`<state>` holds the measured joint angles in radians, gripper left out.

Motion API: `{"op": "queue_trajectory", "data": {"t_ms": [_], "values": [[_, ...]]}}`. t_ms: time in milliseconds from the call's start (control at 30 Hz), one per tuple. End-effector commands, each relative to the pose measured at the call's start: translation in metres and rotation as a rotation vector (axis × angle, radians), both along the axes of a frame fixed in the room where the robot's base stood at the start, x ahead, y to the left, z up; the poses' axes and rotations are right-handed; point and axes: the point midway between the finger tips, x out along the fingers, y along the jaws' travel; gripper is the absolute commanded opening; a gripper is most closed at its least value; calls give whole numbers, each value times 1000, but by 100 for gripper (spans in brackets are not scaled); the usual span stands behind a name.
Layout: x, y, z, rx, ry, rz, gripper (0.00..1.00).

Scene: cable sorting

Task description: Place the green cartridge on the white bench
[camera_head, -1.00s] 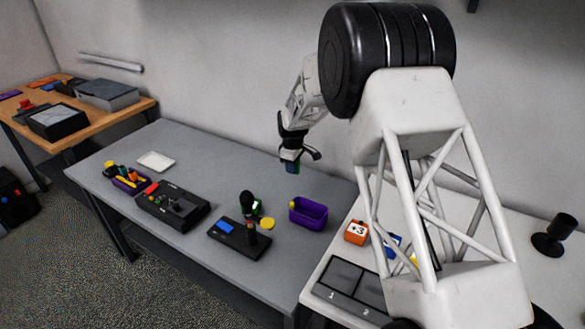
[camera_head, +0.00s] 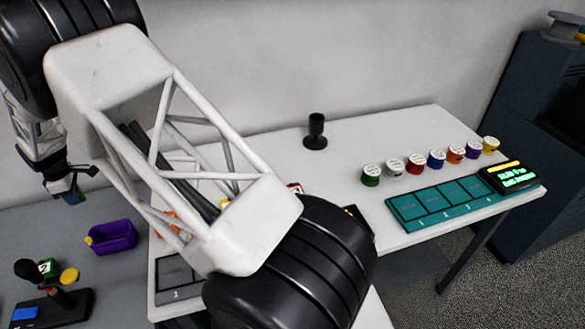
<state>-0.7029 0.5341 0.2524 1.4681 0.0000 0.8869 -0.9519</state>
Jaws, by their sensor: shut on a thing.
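My gripper (camera_head: 66,186) is at the left edge, above the grey table and left of the white bench (camera_head: 262,150). It is shut on a small block with green and blue on it, which I take to be the green cartridge (camera_head: 74,197); the fingers hide much of it. The block is held in the air, clear of both tables. The white bench runs from the middle to the right. My arm covers part of its left side.
A purple bin (camera_head: 112,237) stands on the grey table (camera_head: 30,222) below my gripper. On the bench are a black cup-shaped stand (camera_head: 316,130), several coloured spools (camera_head: 417,163), a teal numbered tray (camera_head: 410,212) and a display box (camera_head: 512,177).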

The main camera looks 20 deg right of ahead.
Motion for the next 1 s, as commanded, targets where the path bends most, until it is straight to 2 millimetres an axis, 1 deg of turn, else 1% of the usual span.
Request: {"op": "queue_trajectory", "data": {"t_ms": [33,167,233,467,600,800,900,1000], "values": [[2,-11,6,1,-1,-5,0],[3,-43,19,1,-1,-15,0],[3,-64,27,1,-1,-21,0],[-1,-132,52,1,-1,-40,0],[-8,-173,66,0,-1,-51,0],[-21,-228,83,0,0,-67,0],[-28,-251,90,0,0,-74,0],[-34,-269,95,0,0,-78,0]]}}
